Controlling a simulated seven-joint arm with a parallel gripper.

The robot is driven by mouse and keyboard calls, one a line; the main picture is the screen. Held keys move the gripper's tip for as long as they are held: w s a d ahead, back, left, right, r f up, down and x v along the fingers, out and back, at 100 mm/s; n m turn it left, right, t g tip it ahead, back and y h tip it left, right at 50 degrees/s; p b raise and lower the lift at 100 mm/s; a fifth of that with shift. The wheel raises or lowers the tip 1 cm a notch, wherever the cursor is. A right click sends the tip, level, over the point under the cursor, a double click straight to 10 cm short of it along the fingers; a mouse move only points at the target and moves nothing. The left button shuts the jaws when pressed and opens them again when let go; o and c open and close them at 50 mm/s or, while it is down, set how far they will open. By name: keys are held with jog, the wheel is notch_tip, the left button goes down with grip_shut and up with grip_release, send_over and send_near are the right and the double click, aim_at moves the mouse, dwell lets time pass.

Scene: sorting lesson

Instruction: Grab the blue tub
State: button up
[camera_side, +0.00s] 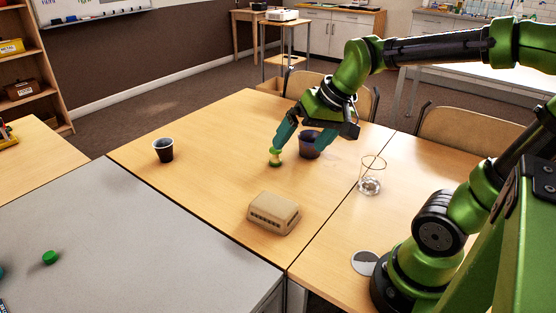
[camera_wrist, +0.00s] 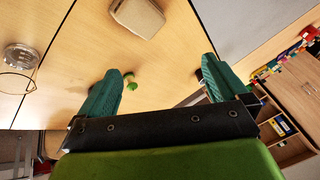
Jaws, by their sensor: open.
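The blue tub (camera_side: 309,147) is a small dark blue cup standing on the wooden table, beside and partly behind my gripper in the side view. My gripper (camera_side: 299,148) is open and points down over the table, its teal fingers apart. One finger overlaps the tub in the picture, so I cannot tell whether they touch. In the wrist view both fingers of my gripper (camera_wrist: 160,68) are spread with nothing held between them. I cannot make out the tub there.
A small green piece (camera_side: 275,157) stands close by the left fingertip. A clear glass (camera_side: 370,176) stands to the right, a tan box (camera_side: 273,213) in front, and a black cup (camera_side: 163,150) at the left. The table's left part is mostly free.

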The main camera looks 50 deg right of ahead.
jog(key=shift+n+t, duration=0.5)
jog(key=shift+n, duration=0.2)
jog(key=s+a, duration=0.2)
jog(key=s, duration=0.1)
jog(key=s+a, duration=0.1)
jog(key=shift+s+a+f, duration=0.25)
jog(key=shift+a+f, duration=0.05)
jog(key=shift+a, duration=0.05)
jog(key=shift+s+a+r+n+t+y, duration=0.3)
jog(key=shift+s+a+r+y, duration=0.15)
jog(key=shift+a+r, duration=0.2)
jog(key=shift+c, duration=1)
jog(key=shift+s+a, duration=0.1)
jog(key=shift+c, duration=1.2)
jog(key=c, duration=0.7)
